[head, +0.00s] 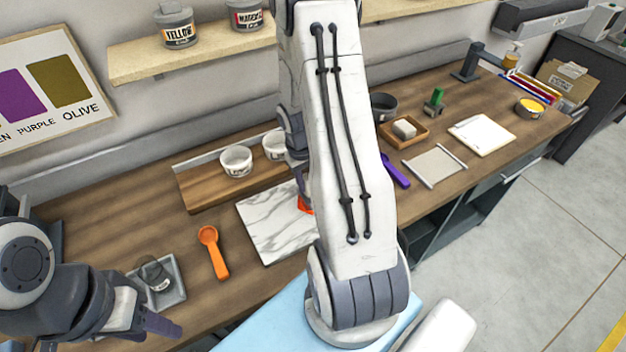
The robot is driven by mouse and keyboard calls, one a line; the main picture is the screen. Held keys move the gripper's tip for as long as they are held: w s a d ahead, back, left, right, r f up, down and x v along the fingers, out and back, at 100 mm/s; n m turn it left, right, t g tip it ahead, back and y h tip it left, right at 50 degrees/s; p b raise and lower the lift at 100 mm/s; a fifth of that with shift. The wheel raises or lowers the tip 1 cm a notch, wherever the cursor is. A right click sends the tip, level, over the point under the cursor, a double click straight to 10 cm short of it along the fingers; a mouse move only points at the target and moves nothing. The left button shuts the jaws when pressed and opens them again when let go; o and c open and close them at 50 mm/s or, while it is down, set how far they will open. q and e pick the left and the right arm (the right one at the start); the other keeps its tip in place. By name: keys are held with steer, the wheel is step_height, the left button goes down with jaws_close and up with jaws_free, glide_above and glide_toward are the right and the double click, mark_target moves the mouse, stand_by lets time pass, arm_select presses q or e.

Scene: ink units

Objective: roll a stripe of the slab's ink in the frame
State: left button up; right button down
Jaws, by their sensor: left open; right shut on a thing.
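The white marble slab (272,228) lies on the bench left of my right arm, which hides its right part. An orange-red patch or part (306,206) shows at the slab's right; I cannot tell if it is ink or a tool. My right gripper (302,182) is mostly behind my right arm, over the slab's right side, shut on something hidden. A flat grey panel with white side rails, likely the frame (434,166), lies on the bench to the right. My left gripper (158,322) is open and low at the bench's front left, beside a small grey tray.
The grey tray (172,298) holds a dark object. An orange scoop-like tool (212,253) lies left of the slab. White cups (236,161) stand on a wooden board behind. A purple tool (396,170) lies left of the frame, a white pad (482,134) right of it.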

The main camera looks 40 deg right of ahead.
steer(key=shift+w+a+f, duration=0.1)
steer(key=shift+w+a, duration=0.05)
steer(key=shift+a, duration=0.95)
step_height(320, 180, up, 6)
steer(key=p, duration=0.5)
steer(key=shift+w, duration=0.15)
steer(key=shift+d, duration=0.1)
